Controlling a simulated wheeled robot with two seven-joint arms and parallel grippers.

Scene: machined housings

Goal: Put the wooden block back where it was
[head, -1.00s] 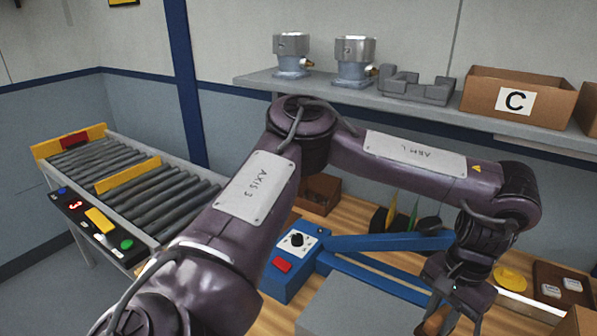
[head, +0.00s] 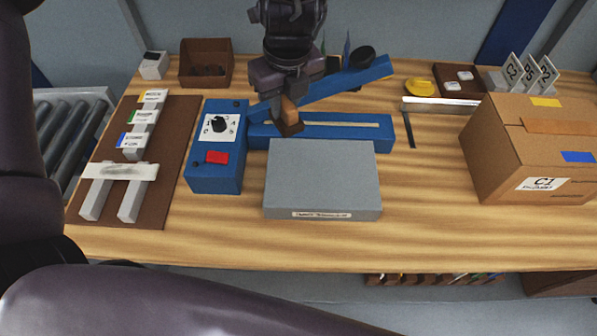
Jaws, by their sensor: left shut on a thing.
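My left gripper (head: 277,106) reaches down from the top of the head view and is shut on the small brown wooden block (head: 290,110). The block is tilted and partly hidden by the gripper. It appears in front of the blue fixture's lower bar (head: 345,133), just behind the grey box (head: 322,175). I cannot tell whether the block touches the bar. My right gripper is not in view.
A blue control box (head: 217,170) with a dial and red button stands left of the grey box. A brown board (head: 160,200) with grey pieces lies farther left. A cardboard carton (head: 500,140) stands at right. Bare bench top (head: 420,220) lies between the grey box and carton.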

